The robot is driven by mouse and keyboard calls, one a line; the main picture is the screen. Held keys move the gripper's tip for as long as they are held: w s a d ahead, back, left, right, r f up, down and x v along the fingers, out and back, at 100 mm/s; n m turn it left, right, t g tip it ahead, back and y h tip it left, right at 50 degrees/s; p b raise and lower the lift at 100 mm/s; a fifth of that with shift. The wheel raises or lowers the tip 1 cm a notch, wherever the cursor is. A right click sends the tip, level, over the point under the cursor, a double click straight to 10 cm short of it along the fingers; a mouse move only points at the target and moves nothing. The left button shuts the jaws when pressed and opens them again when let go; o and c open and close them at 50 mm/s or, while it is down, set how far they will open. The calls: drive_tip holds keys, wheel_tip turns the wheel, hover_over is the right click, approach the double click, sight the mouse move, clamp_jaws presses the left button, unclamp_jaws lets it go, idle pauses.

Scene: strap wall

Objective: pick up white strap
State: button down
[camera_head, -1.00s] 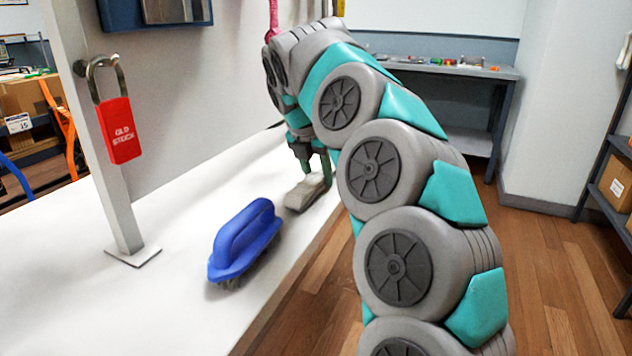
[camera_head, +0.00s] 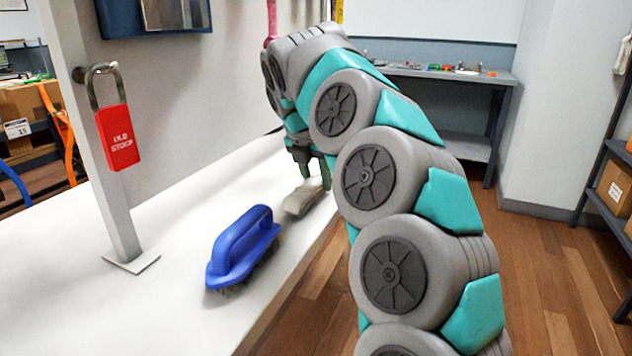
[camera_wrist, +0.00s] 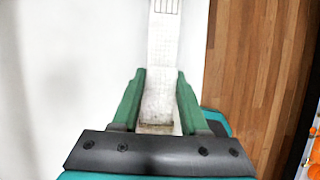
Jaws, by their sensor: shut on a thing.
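The white strap (camera_head: 301,202) lies on the white table near its right edge, as an off-white flat piece. In the wrist view the strap (camera_wrist: 161,65) runs between the green fingers and away up the picture, with a grid-like pattern at its far end. My gripper (camera_head: 314,179) reaches down onto the strap's far end. In the wrist view my gripper (camera_wrist: 160,105) is shut on the strap, one finger on each side. In the head view my arm partly hides the strap's far part.
A blue-handled brush (camera_head: 242,248) lies on the table (camera_head: 150,310) in front of the strap. A red padlock (camera_head: 117,137) hangs from the post at left. A workbench (camera_head: 440,72) with small items stands behind. A shelf with boxes (camera_head: 615,185) is at right.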

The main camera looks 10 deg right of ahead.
drive_tip(key=shift+r, duration=1.6)
drive_tip(key=s+d+r+b, duration=0.1)
drive_tip(key=s+d, duration=0.9)
drive_tip(key=s, duration=0.2)
drive_tip(key=shift+s+d+r, duration=0.15)
drive_tip(key=shift+s+r, duration=0.05)
drive_tip(key=shift+r, duration=0.05)
drive_tip(key=shift+w, duration=0.1)
